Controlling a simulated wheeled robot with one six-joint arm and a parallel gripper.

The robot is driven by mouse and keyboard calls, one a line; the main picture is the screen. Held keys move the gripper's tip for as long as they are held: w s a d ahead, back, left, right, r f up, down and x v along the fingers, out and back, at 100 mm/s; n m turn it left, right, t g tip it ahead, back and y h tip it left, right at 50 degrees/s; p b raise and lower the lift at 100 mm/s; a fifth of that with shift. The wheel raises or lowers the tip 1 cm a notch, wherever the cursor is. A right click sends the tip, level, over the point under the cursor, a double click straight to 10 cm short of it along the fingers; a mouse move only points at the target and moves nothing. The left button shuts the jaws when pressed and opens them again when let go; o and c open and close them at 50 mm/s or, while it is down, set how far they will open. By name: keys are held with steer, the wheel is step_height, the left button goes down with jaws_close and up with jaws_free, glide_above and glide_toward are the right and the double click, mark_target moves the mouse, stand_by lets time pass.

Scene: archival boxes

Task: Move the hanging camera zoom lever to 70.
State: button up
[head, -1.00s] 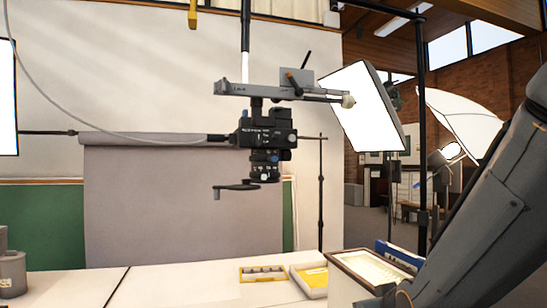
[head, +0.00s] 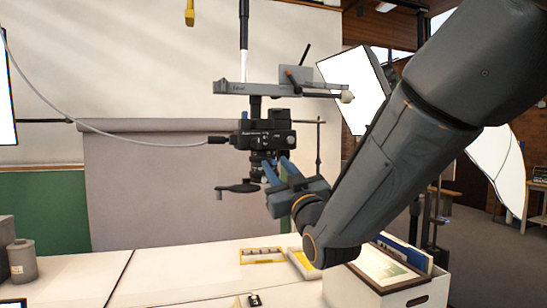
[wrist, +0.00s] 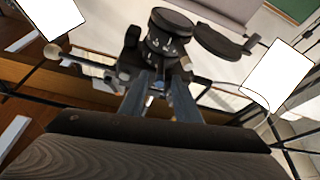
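The hanging camera (head: 268,134) is a black body under a grey overhead bracket, lens pointing down. Its lens (head: 262,160) is partly behind my fingers; in the wrist view the lens (wrist: 170,28) is seen from below. A dark flat arm or disc (head: 236,187) sticks out left below the lens; it also shows in the wrist view (wrist: 218,42). I cannot tell which part is the zoom lever, and no scale numbers are readable. My gripper (head: 277,162) points up at the lens's right side. In the wrist view its fingers (wrist: 160,80) are apart, with small lens parts beyond; contact is unclear.
The bracket (head: 240,88) and a cable (head: 120,132) are close to the camera. Below are a white table (head: 190,275), a yellow tray (head: 262,256) and a white box (head: 390,290) with folders. A softbox (head: 345,90) stands behind.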

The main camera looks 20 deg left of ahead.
steer(key=shift+p+x, duration=0.45)
steer(key=shift+x, duration=0.85)
jaws_close()
